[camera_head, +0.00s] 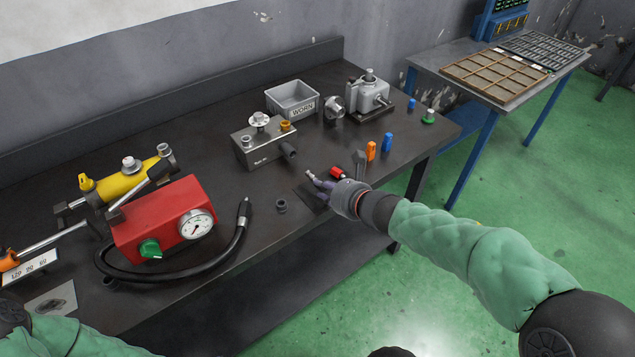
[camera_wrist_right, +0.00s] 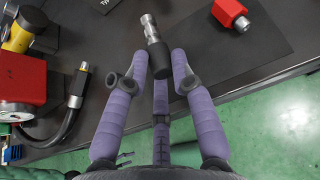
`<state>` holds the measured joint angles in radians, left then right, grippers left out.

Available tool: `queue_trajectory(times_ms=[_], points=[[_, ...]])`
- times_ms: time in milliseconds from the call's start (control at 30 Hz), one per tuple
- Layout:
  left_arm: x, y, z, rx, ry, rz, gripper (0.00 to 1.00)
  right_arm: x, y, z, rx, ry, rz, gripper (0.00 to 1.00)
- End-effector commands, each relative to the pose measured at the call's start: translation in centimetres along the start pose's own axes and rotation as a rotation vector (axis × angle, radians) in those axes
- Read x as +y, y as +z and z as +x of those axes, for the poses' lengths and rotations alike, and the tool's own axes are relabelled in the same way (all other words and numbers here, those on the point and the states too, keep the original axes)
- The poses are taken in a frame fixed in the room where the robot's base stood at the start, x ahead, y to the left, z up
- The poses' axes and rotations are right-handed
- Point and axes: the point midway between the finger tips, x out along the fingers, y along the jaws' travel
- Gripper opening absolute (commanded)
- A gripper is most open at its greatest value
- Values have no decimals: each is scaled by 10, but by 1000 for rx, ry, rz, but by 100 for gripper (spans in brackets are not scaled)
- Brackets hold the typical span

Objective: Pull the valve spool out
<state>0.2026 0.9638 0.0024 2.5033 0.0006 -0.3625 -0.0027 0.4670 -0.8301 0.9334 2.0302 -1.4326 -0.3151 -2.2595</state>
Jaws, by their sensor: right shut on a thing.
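The valve spool (camera_wrist_right: 150,28) is a slim silver stepped rod with a dark lower end. It stands clear of the grey valve block (camera_head: 258,150), above or over a dark mat; I cannot tell whether it touches the mat. My right gripper (camera_head: 318,180), with purple fingers, is shut on the spool's dark end in the right wrist view (camera_wrist_right: 160,70). The block has a silver knob, a brass fitting and a dark cylinder at its right end. My left gripper is out of view.
A red gauge box (camera_head: 160,225) with a black hose (camera_head: 170,279) and a yellow cylinder (camera_head: 130,180) stand at left. A grey WORN bin (camera_head: 292,98) is behind the block. A dark ring (camera_head: 281,205) and a red-tipped part (camera_head: 338,173) lie near my right gripper.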

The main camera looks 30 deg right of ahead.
Motion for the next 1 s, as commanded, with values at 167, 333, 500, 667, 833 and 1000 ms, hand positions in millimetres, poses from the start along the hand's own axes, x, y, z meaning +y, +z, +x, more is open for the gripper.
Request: queue_trajectory(times_ms=[167, 333, 500, 667, 833, 1000], points=[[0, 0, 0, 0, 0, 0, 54, 0, -3, 2, -1, -1, -1, 0], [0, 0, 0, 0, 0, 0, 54, 0, -4, 2, -1, -1, -1, 0], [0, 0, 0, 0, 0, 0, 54, 0, -4, 2, 0, -1, -1, 28], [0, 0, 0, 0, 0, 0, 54, 0, -4, 2, 0, -1, -1, 53], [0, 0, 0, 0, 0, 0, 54, 0, -4, 2, 0, -1, -1, 53], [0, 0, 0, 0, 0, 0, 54, -1, -4, 0, 0, -1, -1, 53]])
